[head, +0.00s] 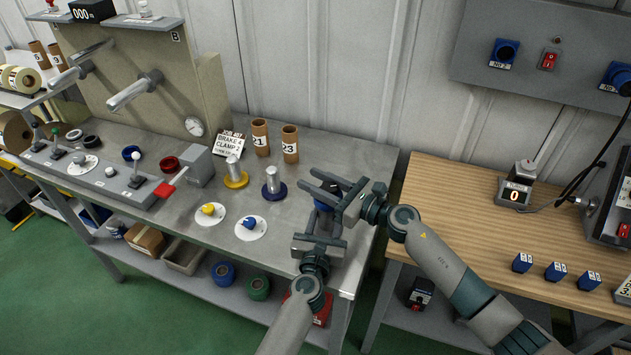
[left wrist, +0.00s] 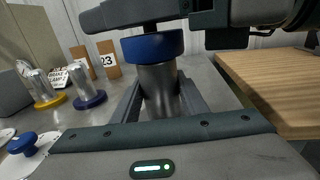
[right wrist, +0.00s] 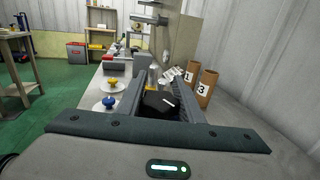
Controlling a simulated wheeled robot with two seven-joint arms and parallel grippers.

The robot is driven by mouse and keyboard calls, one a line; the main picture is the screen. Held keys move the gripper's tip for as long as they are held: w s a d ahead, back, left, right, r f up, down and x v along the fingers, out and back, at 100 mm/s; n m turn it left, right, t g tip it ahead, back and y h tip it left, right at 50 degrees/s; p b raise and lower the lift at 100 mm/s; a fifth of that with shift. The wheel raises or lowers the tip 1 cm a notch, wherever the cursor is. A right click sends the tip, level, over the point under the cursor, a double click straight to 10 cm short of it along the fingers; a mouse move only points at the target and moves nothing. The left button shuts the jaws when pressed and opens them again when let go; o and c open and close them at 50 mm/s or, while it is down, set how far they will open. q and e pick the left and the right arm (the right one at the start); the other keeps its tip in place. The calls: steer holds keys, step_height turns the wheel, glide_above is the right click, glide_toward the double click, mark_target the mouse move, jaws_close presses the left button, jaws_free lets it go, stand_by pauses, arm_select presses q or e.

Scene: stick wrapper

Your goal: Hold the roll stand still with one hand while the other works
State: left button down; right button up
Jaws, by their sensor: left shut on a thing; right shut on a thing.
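A grey metal post with a blue collar (left wrist: 152,46) on top stands upright near the table's right end. In the left wrist view its metal body (left wrist: 158,84) is between the fingers of my left gripper (head: 322,226), which is shut on it. My right gripper (head: 322,188) is just above the collar. It is shut on a black piece with a white mark (right wrist: 158,100), seen between its fingers in the right wrist view. In the head view the grippers hide most of the post, and only a bit of blue (head: 322,206) shows. The post's foot is hidden.
Left of my grippers are two short metal posts with a yellow base (head: 236,181) and a blue base (head: 274,195), and brown tubes (head: 290,145). Yellow (head: 209,210) and blue (head: 250,224) knobs sit on white discs. A wooden table (head: 470,225) adjoins at right.

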steer(key=shift+w+d+m+t+h, duration=0.15)
steer(key=shift+m+t+h, duration=0.15)
steer(key=shift+m+t, duration=0.15)
steer(key=shift+w+d+r+m+t+h, duration=0.1)
steer(key=shift+w+d+m+t+h, duration=0.15)
steer(key=shift+m+t+h, duration=0.95)
steer(key=shift+w+d+f+m+t+h, duration=0.1)
steer(key=shift+w+d+m+t+h, duration=0.1)
steer(key=shift+m+t+h, duration=0.95)
steer(key=shift+w+d+r+m+t+h, duration=0.2)
steer(key=shift+m+t+h, duration=0.55)
steer(key=shift+h, duration=0.8)
steer(key=shift+d+f+m, duration=0.1)
steer(key=shift+m, duration=0.15)
steer(key=o, duration=1)
